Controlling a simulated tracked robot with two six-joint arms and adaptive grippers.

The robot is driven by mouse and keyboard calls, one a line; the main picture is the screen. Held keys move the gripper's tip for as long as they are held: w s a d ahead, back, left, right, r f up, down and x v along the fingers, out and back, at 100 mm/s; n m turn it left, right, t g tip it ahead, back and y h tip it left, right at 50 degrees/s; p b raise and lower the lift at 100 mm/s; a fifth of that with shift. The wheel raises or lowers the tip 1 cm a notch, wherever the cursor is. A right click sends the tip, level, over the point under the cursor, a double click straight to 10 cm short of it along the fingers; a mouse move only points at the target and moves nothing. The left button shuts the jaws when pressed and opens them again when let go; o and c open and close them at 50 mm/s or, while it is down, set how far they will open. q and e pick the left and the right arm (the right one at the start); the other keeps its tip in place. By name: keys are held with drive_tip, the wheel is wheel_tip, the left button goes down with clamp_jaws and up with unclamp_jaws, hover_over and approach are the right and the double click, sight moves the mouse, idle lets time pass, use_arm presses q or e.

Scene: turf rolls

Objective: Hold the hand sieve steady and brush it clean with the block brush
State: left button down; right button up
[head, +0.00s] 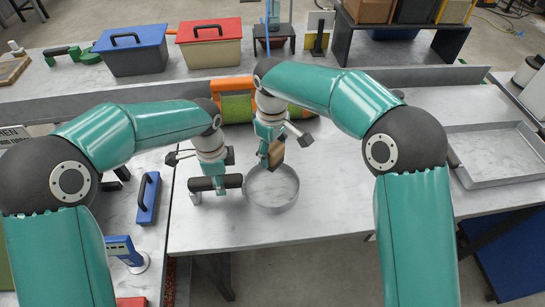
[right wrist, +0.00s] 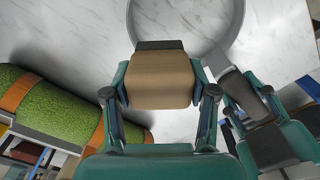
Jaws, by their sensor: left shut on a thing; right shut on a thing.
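The hand sieve, a round grey pan with a raised rim (head: 272,209), lies level at the front middle of the pale worktop. Its dark handle (head: 205,183) points left. My left gripper (head: 219,185) is shut on that handle; its fingers partly hide it. My right gripper (head: 270,148) is shut on the block brush (head: 277,153), a tan wooden block, at the sieve's back edge. In the right wrist view the brush (right wrist: 160,78) sits between both fingers, its dark bristle end (right wrist: 160,45) overlapping the sieve's rim (right wrist: 131,20). I cannot tell whether the bristles touch the sieve.
A green turf roll with orange straps (head: 236,106) lies just behind my grippers. A shallow grey tray (head: 497,181) is at the right. A blue tool with a black handle (head: 148,198) lies left. Blue-lidded (head: 130,50) and red-lidded (head: 209,43) boxes stand behind. The worktop right of the sieve is clear.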

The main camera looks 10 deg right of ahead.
use_arm(q)
drive_tip(key=shift+f, duration=0.1)
use_arm(e)
drive_tip(key=shift+r, duration=1.3)
use_arm(q)
drive_tip(key=c, duration=0.7)
unclamp_jaws()
wheel_tip(320, 180, up, 12)
use_arm(e)
drive_tip(key=shift+s+f, duration=0.1)
